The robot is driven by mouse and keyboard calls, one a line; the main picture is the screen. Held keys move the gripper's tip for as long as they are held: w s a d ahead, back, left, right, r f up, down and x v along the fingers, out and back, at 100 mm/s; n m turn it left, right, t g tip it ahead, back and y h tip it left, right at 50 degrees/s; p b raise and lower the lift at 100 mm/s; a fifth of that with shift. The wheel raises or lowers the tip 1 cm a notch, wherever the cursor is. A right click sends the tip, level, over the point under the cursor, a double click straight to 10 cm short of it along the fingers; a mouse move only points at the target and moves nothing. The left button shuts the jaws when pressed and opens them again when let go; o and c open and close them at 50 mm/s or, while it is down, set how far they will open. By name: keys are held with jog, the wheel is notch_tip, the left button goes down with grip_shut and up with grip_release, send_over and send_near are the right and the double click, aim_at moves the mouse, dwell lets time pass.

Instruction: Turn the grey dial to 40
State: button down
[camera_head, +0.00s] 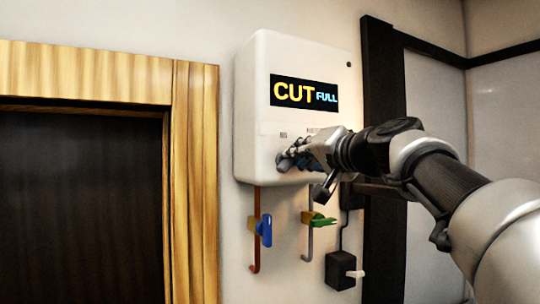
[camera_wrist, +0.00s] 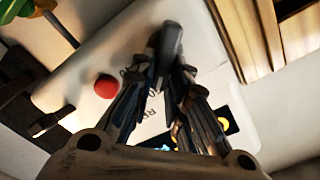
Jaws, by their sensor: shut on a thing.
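The white brewer unit (camera_head: 255,110) hangs on the wall, and its display (camera_head: 303,93) reads "CUT FULL". My gripper (camera_head: 288,160) is at the lower front of the unit and hides the dial in the head view. In the wrist view my gripper (camera_wrist: 166,60) has its fingers shut on the grey dial (camera_wrist: 171,40), whose end shows between the fingertips. Printed marks lie beside the fingers, partly covered. I cannot tell what setting the dial points to.
A red button (camera_wrist: 107,86) sits close beside the fingers. Below the unit are pipes with a blue valve handle (camera_head: 264,229) and a green one (camera_head: 318,221). A black box (camera_head: 340,271) is at lower right. A wood-framed doorway (camera_head: 195,180) stands left.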

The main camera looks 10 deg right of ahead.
jog(key=shift+w+d+f+m, duration=0.1)
jog(key=shift+f+m, duration=0.1)
jog(key=shift+m, duration=1.2)
jog(key=shift+s+d+f+m, duration=0.1)
jog(key=shift+f+m, duration=0.15)
jog(key=shift+m, duration=1.15)
jog(key=shift+w+d+f+m, duration=0.1)
jog(key=shift+f+m, duration=0.1)
jog(key=shift+m, duration=1.2)
jog(key=c, duration=1.6)
grip_release()
jog(key=shift+o, duration=0.2)
jog(key=v, duration=0.7)
jog(key=shift+s, duration=0.25)
